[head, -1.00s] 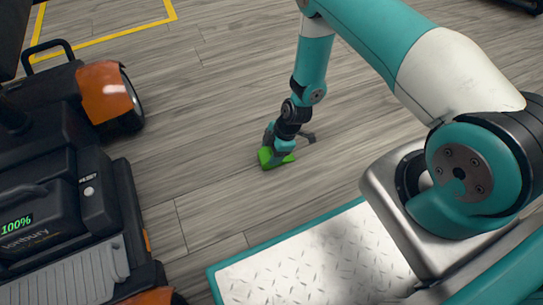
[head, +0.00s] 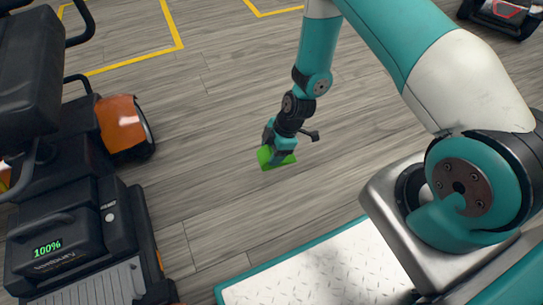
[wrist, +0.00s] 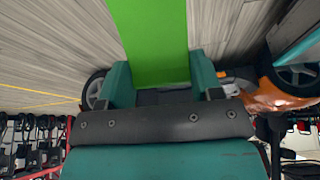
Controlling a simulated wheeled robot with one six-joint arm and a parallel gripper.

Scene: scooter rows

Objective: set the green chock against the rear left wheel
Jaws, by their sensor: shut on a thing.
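The green chock (head: 269,156) is held in my gripper (head: 279,148), low over the grey plank floor in the head view. Its gap to the floor is hard to judge. In the wrist view the chock (wrist: 150,40) fills the top middle, between the jaws (wrist: 160,82). A black scooter with orange fenders stands at the left of the head view. One of its wheels (head: 147,134) shows under an orange fender (head: 121,121), with bare floor between it and the chock. The frames do not make clear which wheel is the rear left.
The scooter body (head: 70,230) carries a 100% display and a dark seat (head: 38,60). My white-topped deck is at the bottom. Yellow floor lines (head: 140,59) lie at the back. Another dark machine (head: 500,15) is at the top right. The middle floor is clear.

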